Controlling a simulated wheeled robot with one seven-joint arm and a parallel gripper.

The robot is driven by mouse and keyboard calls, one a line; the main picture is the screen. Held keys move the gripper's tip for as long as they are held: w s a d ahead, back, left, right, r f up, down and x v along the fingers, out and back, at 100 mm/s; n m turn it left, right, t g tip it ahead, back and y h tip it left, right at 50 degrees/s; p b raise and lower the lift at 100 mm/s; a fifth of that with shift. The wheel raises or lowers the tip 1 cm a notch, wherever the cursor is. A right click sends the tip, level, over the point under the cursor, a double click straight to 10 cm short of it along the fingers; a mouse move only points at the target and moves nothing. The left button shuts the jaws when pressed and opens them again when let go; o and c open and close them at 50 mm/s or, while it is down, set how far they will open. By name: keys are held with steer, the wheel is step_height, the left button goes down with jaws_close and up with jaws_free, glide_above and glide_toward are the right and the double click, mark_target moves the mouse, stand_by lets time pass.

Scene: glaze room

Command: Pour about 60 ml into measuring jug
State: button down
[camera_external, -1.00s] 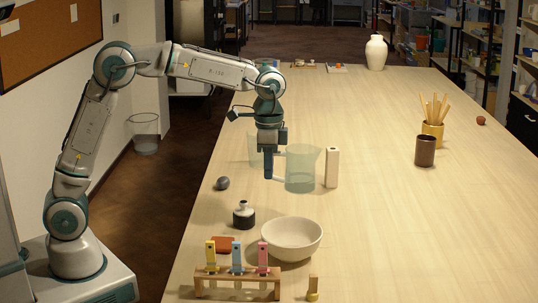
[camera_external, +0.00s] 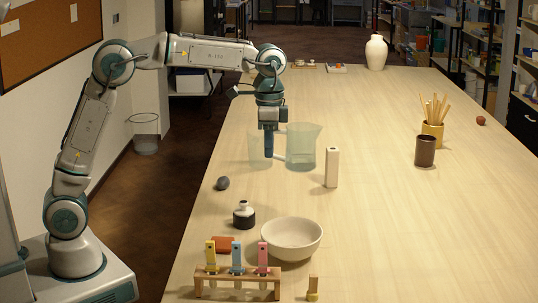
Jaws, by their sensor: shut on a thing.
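My gripper (camera_external: 268,153) points down and is shut on the handle side of a see-through greenish jug (camera_external: 304,147) with a lip at its upper right. This held jug looks upright and appears raised off the table. A second clear vessel (camera_external: 256,150) stands on the table partly behind my gripper, to the left of the held jug; its right part is hidden. I cannot tell from its shape whether this second vessel is the measuring jug. The liquid level in either vessel is too faint to read.
A white upright block (camera_external: 331,167) stands right of the held jug. A grey stone (camera_external: 222,183), a dark bottle (camera_external: 244,214), a white bowl (camera_external: 291,238) and a test-tube rack (camera_external: 237,277) are nearer the camera. The table's right side is mostly clear.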

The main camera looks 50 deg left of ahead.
steer(key=w+a+r+n+p, duration=0.15)
steer(key=w+a+p, duration=0.25)
steer(key=w+a, duration=0.45)
steer(key=w+a+n+p, duration=0.3)
steer(key=w+a+p, duration=0.15)
steer(key=a, duration=0.65)
steer(key=w+a+f+n+p, duration=0.1)
steer(key=w+a+n+p, duration=0.15)
steer(key=a, duration=0.95)
steer(key=w+a+f+n+p, duration=0.1)
steer(key=w+a+n+p, duration=0.15)
steer(key=a, duration=0.95)
steer(key=shift+m, duration=0.45)
steer(key=f, duration=0.8)
steer(key=s+f, duration=0.1)
steer(key=f, duration=0.3)
steer(key=shift+d+r, duration=0.15)
steer(key=shift+d, duration=0.05)
